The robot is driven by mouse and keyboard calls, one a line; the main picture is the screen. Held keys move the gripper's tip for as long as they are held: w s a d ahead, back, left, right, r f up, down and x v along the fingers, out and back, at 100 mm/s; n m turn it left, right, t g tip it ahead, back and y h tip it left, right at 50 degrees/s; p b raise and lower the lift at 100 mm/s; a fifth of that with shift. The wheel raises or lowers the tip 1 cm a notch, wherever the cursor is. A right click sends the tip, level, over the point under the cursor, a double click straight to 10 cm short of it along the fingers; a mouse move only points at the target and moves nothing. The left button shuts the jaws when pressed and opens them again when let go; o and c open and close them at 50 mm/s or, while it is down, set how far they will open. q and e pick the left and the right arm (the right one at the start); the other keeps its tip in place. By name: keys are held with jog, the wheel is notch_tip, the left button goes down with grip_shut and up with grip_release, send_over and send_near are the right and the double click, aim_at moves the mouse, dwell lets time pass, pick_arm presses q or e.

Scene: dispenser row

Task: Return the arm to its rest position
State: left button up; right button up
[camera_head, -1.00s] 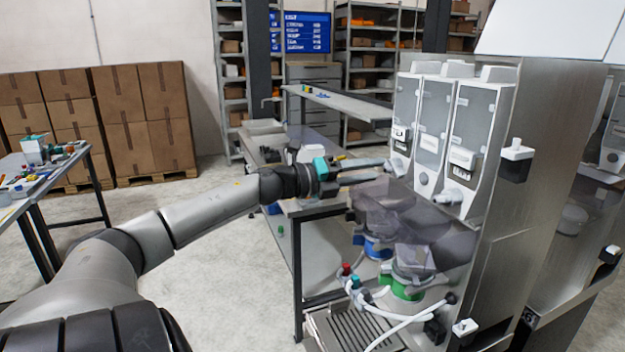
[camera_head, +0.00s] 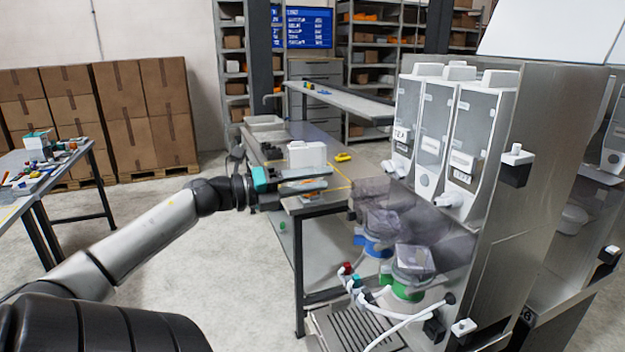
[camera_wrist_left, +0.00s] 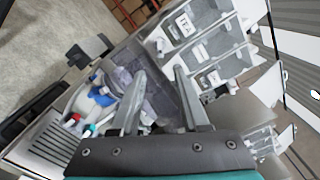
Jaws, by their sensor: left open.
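My left arm reaches in from the left in the head view. Its gripper (camera_head: 305,181) is in front of the workbench's near end, to the left of the dispensers. In the left wrist view the two fingers (camera_wrist_left: 160,97) are spread apart with nothing between them. The row of white dispensers (camera_head: 430,135) stands upright on the right, apart from the gripper. The dispensers also show tilted in the left wrist view (camera_wrist_left: 205,45). My right gripper does not show.
A workbench (camera_head: 318,206) with a white box (camera_head: 306,155) on it lies behind the gripper. Blue (camera_head: 378,240) and green (camera_head: 407,288) based containers stand below the dispensers. A table (camera_head: 45,185) with small items is at the left. Open floor (camera_head: 222,258) lies between.

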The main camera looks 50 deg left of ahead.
pick_arm(q)
jog(key=shift+s, duration=0.3)
jog(key=shift+a+f, duration=0.1)
jog(key=shift+f, duration=0.05)
dwell(0.3)
